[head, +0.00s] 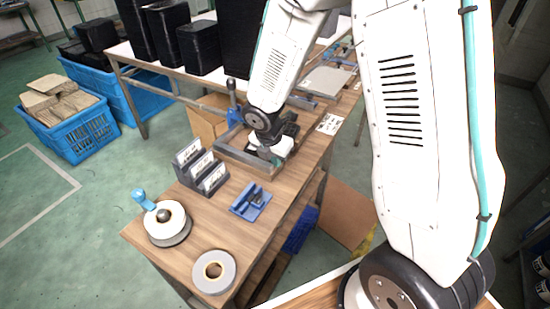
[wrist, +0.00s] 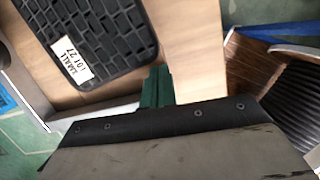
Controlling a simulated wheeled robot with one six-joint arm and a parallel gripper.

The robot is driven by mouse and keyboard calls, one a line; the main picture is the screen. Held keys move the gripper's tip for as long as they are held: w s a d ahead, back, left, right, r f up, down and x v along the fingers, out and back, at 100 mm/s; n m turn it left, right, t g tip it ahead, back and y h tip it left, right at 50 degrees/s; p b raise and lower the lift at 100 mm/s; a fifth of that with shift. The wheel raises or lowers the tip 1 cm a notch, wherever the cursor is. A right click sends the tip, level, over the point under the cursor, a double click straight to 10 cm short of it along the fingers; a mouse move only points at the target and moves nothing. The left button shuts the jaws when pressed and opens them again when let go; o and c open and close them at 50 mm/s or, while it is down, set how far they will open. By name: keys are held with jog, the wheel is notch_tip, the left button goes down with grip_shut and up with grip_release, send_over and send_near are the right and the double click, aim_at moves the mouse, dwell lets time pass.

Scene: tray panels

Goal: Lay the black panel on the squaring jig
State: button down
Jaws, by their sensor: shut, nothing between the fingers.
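The black panel (wrist: 110,35), with a raised block pattern and a white label reading "SMALL", lies flat on a light wood surface in the upper left of the wrist view. A pale rail edge (wrist: 100,112) runs beside it, and part of the panel is cut off by the frame. My gripper (wrist: 157,86) is shut and empty, its green fingers just below the panel's lower right edge. In the head view, my gripper (head: 268,152) is low over the grey-railed squaring jig (head: 232,158). My arm hides part of the jig, and I cannot make out the panel there.
A grey label rack (head: 200,170), a blue holder (head: 250,202), a tape dispenser (head: 167,224) and a tape roll (head: 213,271) stand on the near bench. A blue-handled clamp (head: 233,98) rises behind the jig. Black stacks (head: 199,47) stand on the back table. Blue crates (head: 75,137) sit on the floor.

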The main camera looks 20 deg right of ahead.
jog(key=shift+w+d, duration=0.6)
jog(key=shift+d, duration=0.3)
jog(key=shift+r, duration=0.1)
